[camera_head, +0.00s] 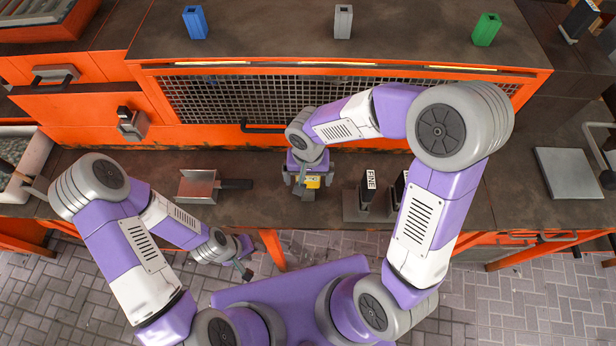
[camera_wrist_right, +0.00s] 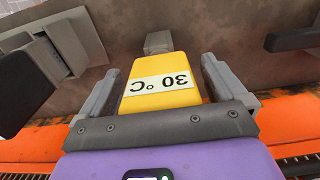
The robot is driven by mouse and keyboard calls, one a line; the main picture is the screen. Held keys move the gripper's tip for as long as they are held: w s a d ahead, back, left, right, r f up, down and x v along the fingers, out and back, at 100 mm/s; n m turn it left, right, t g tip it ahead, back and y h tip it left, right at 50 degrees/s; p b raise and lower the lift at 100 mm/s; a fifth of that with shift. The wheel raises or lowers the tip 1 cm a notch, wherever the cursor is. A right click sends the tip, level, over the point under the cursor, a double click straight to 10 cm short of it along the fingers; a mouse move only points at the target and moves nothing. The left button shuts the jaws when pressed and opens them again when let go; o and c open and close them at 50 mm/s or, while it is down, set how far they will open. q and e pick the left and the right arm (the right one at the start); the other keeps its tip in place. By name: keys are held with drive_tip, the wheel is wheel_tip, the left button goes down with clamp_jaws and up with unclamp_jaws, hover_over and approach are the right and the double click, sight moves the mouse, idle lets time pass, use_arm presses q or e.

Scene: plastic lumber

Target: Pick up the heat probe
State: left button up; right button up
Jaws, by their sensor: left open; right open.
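The heat probe (camera_head: 313,182) is a small yellow device on the brown worktop, near its front edge. My right gripper (camera_head: 306,187) is over the probe. In the right wrist view its grey fingers (camera_wrist_right: 155,82) stand open on both sides of the yellow body, with small gaps visible. My left gripper (camera_head: 242,267) hangs low in front of the worktop, away from the probe, and is open.
A metal scoop (camera_head: 197,186) with a black handle lies left of the probe. A lever block marked "FINE" (camera_head: 368,192) stands to the right. A grey plate (camera_head: 567,173) is further right. An orange machine with a mesh front (camera_head: 240,100) rises behind. Blue, grey and green blocks stand on top.

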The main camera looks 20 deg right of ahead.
drive_tip(key=shift+w+f, duration=0.1)
drive_tip(key=c, duration=1.1)
drive_tip(key=shift+r, duration=0.2)
wheel_tip(320, 180, up, 10)
drive_tip(key=shift+r+p, duration=0.1)
drive_tip(key=shift+p, duration=1.05)
drive_tip(key=shift+r+p, duration=2.75)
drive_tip(key=shift+r, duration=0.75)
